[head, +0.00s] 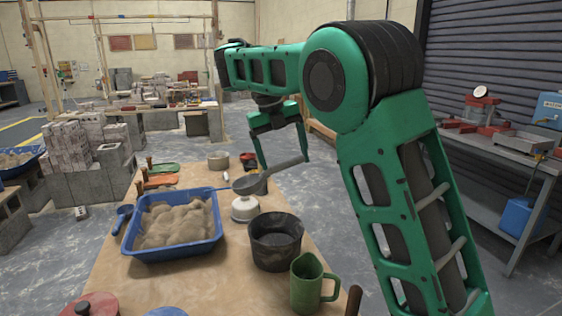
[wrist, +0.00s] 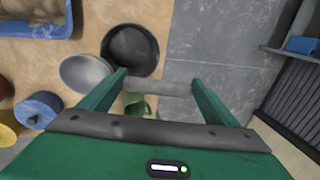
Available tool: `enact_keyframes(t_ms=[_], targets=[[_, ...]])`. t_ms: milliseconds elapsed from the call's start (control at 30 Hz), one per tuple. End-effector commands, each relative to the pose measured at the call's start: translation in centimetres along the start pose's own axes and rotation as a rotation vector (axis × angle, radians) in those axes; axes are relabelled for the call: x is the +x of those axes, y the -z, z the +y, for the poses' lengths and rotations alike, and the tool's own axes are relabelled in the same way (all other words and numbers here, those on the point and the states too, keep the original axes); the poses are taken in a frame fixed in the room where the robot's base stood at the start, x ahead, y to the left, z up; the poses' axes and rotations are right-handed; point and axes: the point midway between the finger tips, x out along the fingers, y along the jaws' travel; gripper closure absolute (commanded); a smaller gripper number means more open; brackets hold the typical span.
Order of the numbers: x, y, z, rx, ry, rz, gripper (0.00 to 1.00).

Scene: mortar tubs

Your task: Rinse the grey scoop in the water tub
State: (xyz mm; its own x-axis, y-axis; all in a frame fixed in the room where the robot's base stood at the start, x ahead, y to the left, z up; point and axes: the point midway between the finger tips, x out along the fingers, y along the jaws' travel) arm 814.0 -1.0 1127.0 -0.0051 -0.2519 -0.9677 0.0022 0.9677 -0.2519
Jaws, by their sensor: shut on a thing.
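My gripper (head: 284,166) is shut on the handle of the grey scoop (head: 250,185) and holds it above the table. The scoop's bowl hangs to the left, over a white lidded pot (head: 245,212). In the wrist view the scoop's bowl (wrist: 85,73) is left of my gripper (wrist: 160,88), with the handle between the fingers. A black round tub (head: 275,248) stands on the table nearer the camera; it also shows in the wrist view (wrist: 146,66). Its inside is dark, and I cannot tell the water level. The scoop is raised and outside the tub.
A blue tray (head: 178,254) of sand stands left of the tub. A green jug (head: 305,292) stands close in front of the tub. A blue scoop (head: 122,218) lies left of the tray. The wooden table's (head: 240,285) right edge runs close past the tub.

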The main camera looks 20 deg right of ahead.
Motion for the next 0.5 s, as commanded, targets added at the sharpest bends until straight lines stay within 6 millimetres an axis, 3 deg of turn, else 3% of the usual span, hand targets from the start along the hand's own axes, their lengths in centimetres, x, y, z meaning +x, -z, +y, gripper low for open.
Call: enact_keyframes(t_ms=[500], targets=[[-0.13,0.03,-0.4,0.004,-0.134,-0.002,0.66]])
